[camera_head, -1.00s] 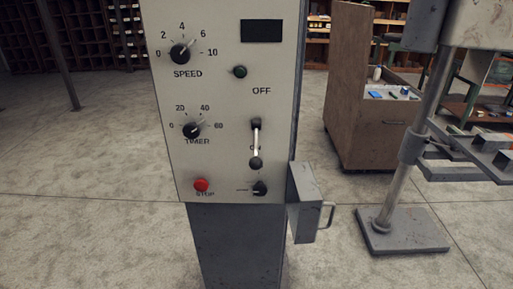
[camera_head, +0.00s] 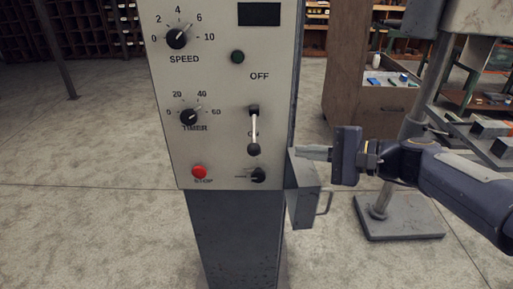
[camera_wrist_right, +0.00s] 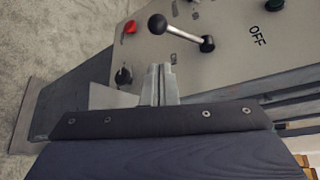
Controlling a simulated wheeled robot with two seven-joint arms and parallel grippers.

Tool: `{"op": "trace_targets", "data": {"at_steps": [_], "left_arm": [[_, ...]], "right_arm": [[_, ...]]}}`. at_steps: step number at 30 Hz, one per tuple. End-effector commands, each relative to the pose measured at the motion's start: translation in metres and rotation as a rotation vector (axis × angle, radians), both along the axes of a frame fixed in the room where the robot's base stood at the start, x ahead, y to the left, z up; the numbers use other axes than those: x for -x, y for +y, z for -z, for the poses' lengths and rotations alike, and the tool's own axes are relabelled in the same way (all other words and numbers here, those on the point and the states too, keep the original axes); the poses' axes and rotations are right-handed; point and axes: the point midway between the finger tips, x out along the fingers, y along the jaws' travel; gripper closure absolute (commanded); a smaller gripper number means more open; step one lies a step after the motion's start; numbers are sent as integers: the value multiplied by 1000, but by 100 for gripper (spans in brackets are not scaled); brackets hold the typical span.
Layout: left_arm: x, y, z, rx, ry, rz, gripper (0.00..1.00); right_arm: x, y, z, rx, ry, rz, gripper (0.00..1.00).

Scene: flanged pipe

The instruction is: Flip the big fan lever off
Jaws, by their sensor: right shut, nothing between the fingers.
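The big lever (camera_head: 253,130) is on the front of the grey control panel, a metal rod with a black knob at its lower end. It points down from its pivot, over a partly hidden label, with "OFF" printed above. In the right wrist view the lever (camera_wrist_right: 182,31) stands out from the panel beyond my fingertips. My right gripper (camera_head: 301,152) is shut and empty, just right of the panel's right edge, at about knob height in the picture and apart from the lever. Its closed fingers (camera_wrist_right: 159,72) also show in the wrist view. My left gripper is not in view.
The panel (camera_head: 215,75) also carries a speed dial (camera_head: 177,39), a timer dial (camera_head: 189,117), a red stop button (camera_head: 199,171) and a small black knob (camera_head: 258,175). A grey box (camera_head: 302,195) with a handle juts out from its right side. A metal stand (camera_head: 400,217) is farther right.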

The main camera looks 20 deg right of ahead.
Motion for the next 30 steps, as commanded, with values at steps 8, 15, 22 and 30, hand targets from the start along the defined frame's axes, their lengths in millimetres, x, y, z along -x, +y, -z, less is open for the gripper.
{"op": "trace_targets", "data": {"at_steps": [8, 15, 22, 30], "left_arm": [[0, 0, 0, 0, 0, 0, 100], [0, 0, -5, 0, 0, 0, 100], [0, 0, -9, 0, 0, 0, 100], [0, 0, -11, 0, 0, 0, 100]], "right_arm": [[-1, 2, 1, 2, 0, -2, 100], [-21, 25, 8, 1, 3, -6, 100], [-49, 54, 18, 1, 3, -6, 100], [-65, 71, 23, 3, 0, -3, 100]]}}
